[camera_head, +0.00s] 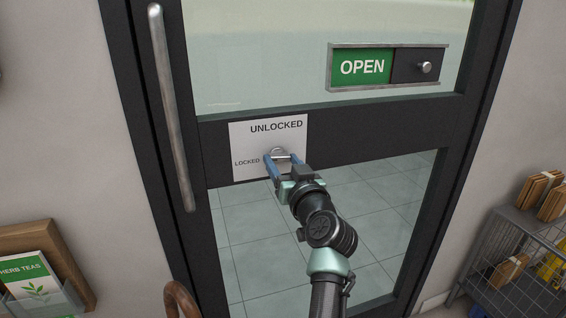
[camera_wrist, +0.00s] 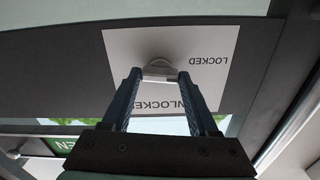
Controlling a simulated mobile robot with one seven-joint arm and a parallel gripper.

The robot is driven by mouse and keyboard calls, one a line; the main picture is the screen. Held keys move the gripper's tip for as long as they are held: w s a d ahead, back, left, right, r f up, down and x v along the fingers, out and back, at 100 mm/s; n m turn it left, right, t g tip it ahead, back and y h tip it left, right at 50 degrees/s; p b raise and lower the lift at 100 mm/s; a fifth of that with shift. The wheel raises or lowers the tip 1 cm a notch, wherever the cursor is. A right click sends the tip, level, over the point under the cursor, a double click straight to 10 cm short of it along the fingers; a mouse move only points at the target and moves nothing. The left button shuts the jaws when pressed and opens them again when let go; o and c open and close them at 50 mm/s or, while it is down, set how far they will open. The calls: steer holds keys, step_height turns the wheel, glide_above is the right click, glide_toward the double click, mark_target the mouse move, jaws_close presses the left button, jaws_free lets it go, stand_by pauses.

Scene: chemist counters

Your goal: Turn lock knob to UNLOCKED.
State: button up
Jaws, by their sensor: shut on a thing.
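The lock knob (camera_head: 279,153) is a small metal knob on a white plate (camera_head: 243,139) on the door's dark middle rail. The plate reads UNLOCKED above the knob and LOCKED to its left. My gripper (camera_head: 280,158) reaches up from below, with one blue finger on each side of the knob, shut on it. The wrist view shows the plate upside down, with the knob (camera_wrist: 158,66) between the fingertips of my gripper (camera_wrist: 160,77). The knob's grip part lies across the gap between the fingers. The fingers hide part of it, and I cannot tell which label it points to.
A long vertical door handle (camera_head: 171,110) is at the left. A green OPEN sign (camera_head: 362,67) with a slider sits on the upper glass. A herb teas holder (camera_head: 35,285) is at lower left, and a wire rack (camera_head: 510,255) with packets stands at right.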

steer(key=m, duration=0.4)
steer(key=shift+p, duration=0.35)
steer(key=m+p, duration=0.1)
steer(key=m, duration=0.3)
steer(key=m+p, duration=0.2)
steer(key=m, duration=0.2)
steer(key=shift+m, duration=0.3)
steer(key=shift+m+p, duration=0.85)
steer(key=shift+m, duration=1.05)
steer(key=o, duration=1.4)
